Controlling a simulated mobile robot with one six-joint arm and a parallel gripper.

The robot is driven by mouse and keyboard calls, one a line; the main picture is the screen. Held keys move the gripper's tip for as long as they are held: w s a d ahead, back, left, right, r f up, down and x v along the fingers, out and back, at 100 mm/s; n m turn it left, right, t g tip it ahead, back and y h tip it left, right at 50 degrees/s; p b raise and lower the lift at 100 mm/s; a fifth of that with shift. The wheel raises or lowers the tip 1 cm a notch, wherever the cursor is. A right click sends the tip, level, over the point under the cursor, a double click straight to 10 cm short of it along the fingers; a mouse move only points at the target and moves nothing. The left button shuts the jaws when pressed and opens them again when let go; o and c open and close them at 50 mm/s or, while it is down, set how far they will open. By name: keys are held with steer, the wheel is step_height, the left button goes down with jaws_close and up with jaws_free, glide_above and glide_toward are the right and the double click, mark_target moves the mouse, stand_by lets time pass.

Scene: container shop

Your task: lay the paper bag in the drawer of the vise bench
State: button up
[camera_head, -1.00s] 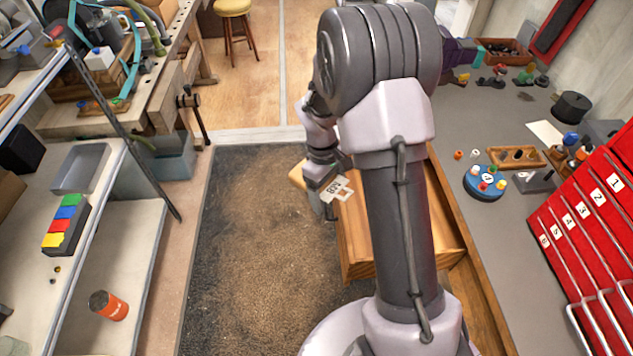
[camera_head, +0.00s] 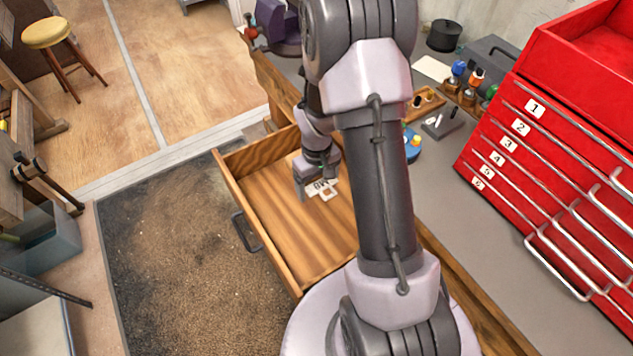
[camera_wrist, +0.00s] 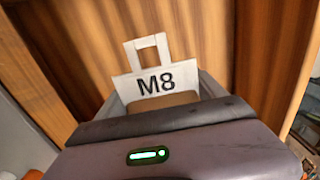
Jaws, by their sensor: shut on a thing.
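The paper bag (camera_head: 322,189) is small and white with a square handle and black "M8" lettering. It also shows in the wrist view (camera_wrist: 155,82), with a brown part below the print. My gripper (camera_head: 310,176) is shut on it, over the inside of the open wooden drawer (camera_head: 255,232). I cannot tell whether the bag touches the drawer floor. The drawer is otherwise bare where it shows; my arm hides its right part. The vise bench (camera_head: 465,262) has a grey top, and a dark purple vise (camera_head: 278,22) stands at its far end.
A red numbered cabinet (camera_head: 545,150) stands on the bench at right. A black pot (camera_head: 443,35), a grey case (camera_head: 497,60) and small bottles lie near the wall. A dark mat (camera_head: 170,260) covers the floor left of the drawer. A yellow stool (camera_head: 48,32) stands far left.

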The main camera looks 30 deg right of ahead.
step_height(320, 180, down, 10)
steer(key=b, duration=0.7)
steer(key=shift+r, duration=0.2)
steer(key=o, duration=1.4)
steer(key=shift+o, duration=0.2)
steer(key=r+p, duration=0.3)
steer(key=r, duration=0.5)
steer(key=r+p, duration=0.4)
steer(key=r, duration=0.5)
steer(key=shift+w+r, duration=0.2)
steer(key=shift+r, duration=0.1)
